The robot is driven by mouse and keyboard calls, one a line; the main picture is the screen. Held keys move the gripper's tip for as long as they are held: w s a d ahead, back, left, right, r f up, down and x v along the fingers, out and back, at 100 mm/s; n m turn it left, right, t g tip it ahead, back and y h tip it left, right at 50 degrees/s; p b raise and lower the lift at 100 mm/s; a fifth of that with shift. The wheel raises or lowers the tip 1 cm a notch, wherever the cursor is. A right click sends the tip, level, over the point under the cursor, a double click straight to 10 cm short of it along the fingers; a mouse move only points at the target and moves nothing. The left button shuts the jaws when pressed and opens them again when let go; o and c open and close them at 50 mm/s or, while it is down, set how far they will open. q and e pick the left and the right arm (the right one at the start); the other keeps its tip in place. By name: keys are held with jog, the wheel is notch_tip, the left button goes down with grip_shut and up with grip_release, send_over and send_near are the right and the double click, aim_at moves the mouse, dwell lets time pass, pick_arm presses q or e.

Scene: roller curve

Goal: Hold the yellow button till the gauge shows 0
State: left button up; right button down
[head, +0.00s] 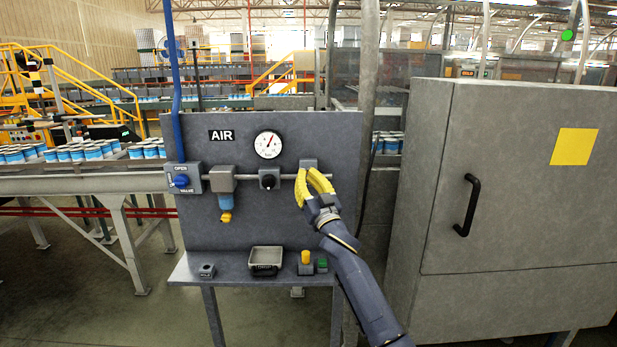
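The round white gauge (268,144) is on the grey panel under no cover, right of the AIR label. Its red needle points up and slightly right; the numbers are too small to read. My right gripper (305,173) has yellow fingers that converge at their tips, just below a grey block (308,163) at the pipe's right end. The fingers hide the block's lower part, and I cannot tell if they touch it. A yellow button (305,257) stands on a grey box on the shelf, below my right gripper and apart from it. My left gripper is not in view.
A blue valve knob (181,181), a filter with a yellow bottom (226,216) and a black knob (268,181) line the pipe. The shelf holds a grey tray (266,251), a small block (207,271) and a green button (321,263). A grey cabinet (510,230) stands right.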

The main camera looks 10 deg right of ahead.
jog(key=shift+w+d, duration=0.15)
jog(key=shift+w, duration=0.7)
dwell(1.6)
jog(key=shift+s, duration=0.2)
dwell(4.3)
jog(key=shift+s, duration=0.65)
